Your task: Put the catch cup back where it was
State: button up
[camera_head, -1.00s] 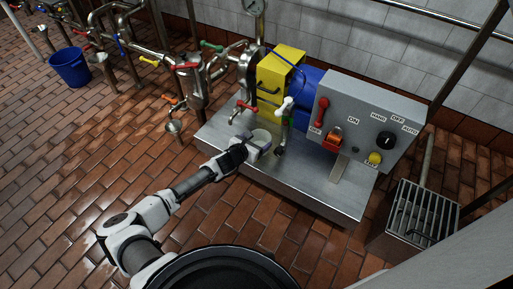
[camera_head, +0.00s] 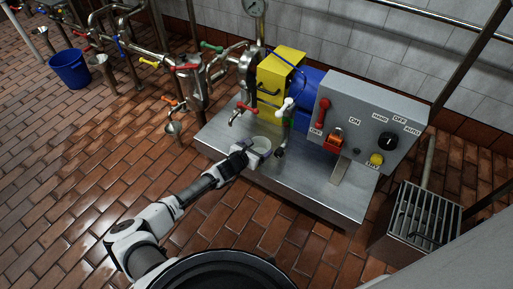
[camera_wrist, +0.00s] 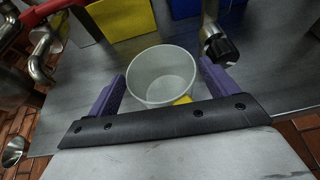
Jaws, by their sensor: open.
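The catch cup (camera_wrist: 163,72) is a whitish, open-topped round cup. In the wrist view it stands between the two purple fingers of my gripper (camera_wrist: 163,88), with a narrow gap visible on the right side. In the head view the cup (camera_head: 262,143) is over the front part of the steel base plate (camera_head: 303,182), below the red-handled tap (camera_head: 243,108). My gripper (camera_head: 251,152) reaches it from the front left and is open around it. The cup's lower near side is hidden by my gripper, with a small yellow patch there. I cannot tell whether its bottom touches the plate.
A white-handled valve (camera_head: 285,107) with a dark-ended spout stands close to the cup's right. Behind are a yellow housing (camera_head: 275,78) and a blue motor (camera_head: 306,95). A grey control box (camera_head: 365,125) stands right. A steel funnel (camera_head: 173,128) is at left.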

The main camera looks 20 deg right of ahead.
jog(key=p+v, duration=0.2)
jog(key=v, duration=1)
jog(key=shift+p, duration=0.3)
jog(key=shift+r, duration=0.1)
